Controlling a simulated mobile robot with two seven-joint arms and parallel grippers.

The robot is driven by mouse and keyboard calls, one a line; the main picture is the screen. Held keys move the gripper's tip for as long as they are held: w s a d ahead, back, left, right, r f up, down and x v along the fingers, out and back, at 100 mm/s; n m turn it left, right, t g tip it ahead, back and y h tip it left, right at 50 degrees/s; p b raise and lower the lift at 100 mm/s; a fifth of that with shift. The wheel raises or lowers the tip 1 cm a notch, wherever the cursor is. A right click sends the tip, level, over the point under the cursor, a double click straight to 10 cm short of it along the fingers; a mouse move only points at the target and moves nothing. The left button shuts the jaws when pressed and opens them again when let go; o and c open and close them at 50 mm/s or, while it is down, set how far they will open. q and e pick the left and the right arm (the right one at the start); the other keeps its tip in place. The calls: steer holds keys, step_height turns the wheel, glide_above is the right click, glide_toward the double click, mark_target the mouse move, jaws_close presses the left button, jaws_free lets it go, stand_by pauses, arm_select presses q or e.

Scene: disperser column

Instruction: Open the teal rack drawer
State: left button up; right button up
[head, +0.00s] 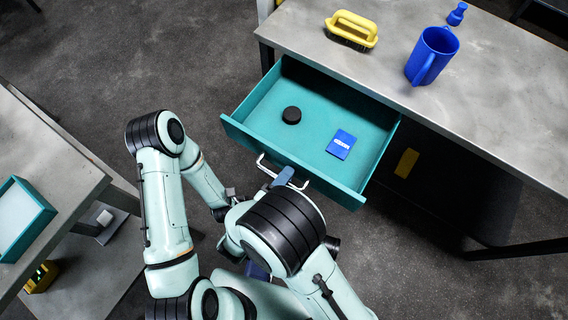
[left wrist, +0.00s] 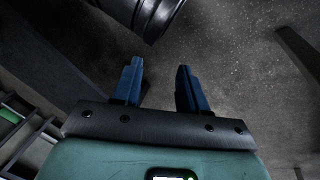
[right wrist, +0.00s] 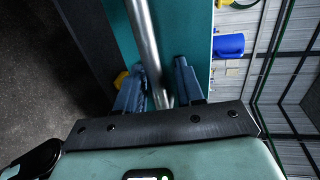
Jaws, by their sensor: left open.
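The teal drawer (head: 258,97) is pulled well out from under the grey bench. It holds a black round puck (head: 291,115) and a small blue box (head: 341,144). Its silver bar handle (head: 264,164) is on the front panel and also shows in the right wrist view (right wrist: 146,40).
On the grey bench (head: 480,110) are a yellow-handled brush (head: 352,28), a blue mug (head: 431,55) and a small blue bottle (head: 457,14). A second table (head: 50,150) with a teal tray (head: 38,207) stands left. Dark floor is clear left of the drawer.

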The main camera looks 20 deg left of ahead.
steer(key=o, duration=0.7)
steer(key=r+p, duration=0.1)
steer(key=r, duration=0.5)
steer(key=r+p, duration=0.2)
steer(key=r, duration=0.4)
steer(key=shift+w+a, duration=0.1)
steer(key=shift+w, duration=0.1)
steer(key=r, duration=0.2)
steer(key=r+p, duration=0.1)
steer(key=r, duration=0.1)
steer(key=r+p, duration=0.1)
steer(key=r, duration=0.1)
steer(key=shift+s+r, duration=0.2)
steer(key=shift+s, duration=0.05)
steer(key=c, duration=0.7)
arm_select(q)
steer(key=s+d+r+g+h, duration=0.1)
steer(key=s+d+r+g, duration=0.2)
steer(key=s+r, duration=0.3)
steer(key=shift+s+d+r+m, duration=0.3)
steer(key=shift+s+d, duration=0.3)
steer(key=shift+s, duration=0.65)
arm_select(e)
steer(key=shift+r, duration=0.75)
arm_select(q)
steer(key=shift+f, duration=0.1)
arm_select(e)
steer(key=shift+c, duration=0.3)
